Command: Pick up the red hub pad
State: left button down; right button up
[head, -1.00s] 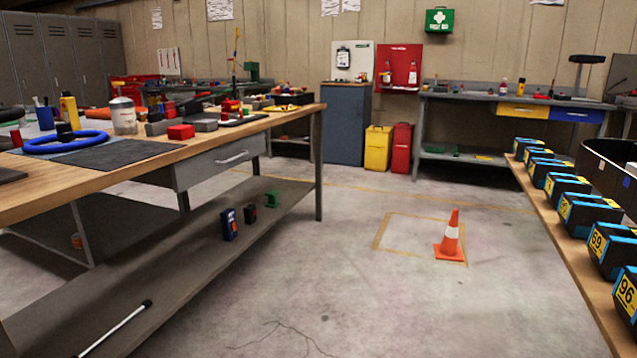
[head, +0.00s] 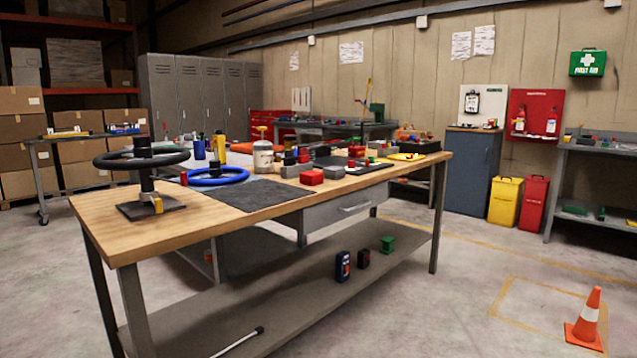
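A small red block (head: 311,177), which looks like the red hub pad, lies on the wooden workbench (head: 262,215), just past the right edge of a dark mat (head: 240,197). A grey block (head: 297,170) sits directly behind it. Smaller red pieces stand farther back, and I cannot tell for certain which red piece is the hub pad. Neither of my grippers is in view.
A black steering wheel on a stand (head: 150,185) and a blue ring (head: 208,177) are on the bench's left part. A white tub (head: 263,157) stands behind the mat. An orange cone (head: 587,322) is on the floor at right. Floor between bench and cone is clear.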

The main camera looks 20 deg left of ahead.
aim_at(312, 178)
jog(key=i+l+u, duration=0.1)
jog(key=i+u, duration=0.2)
jog(key=i, duration=1.15)
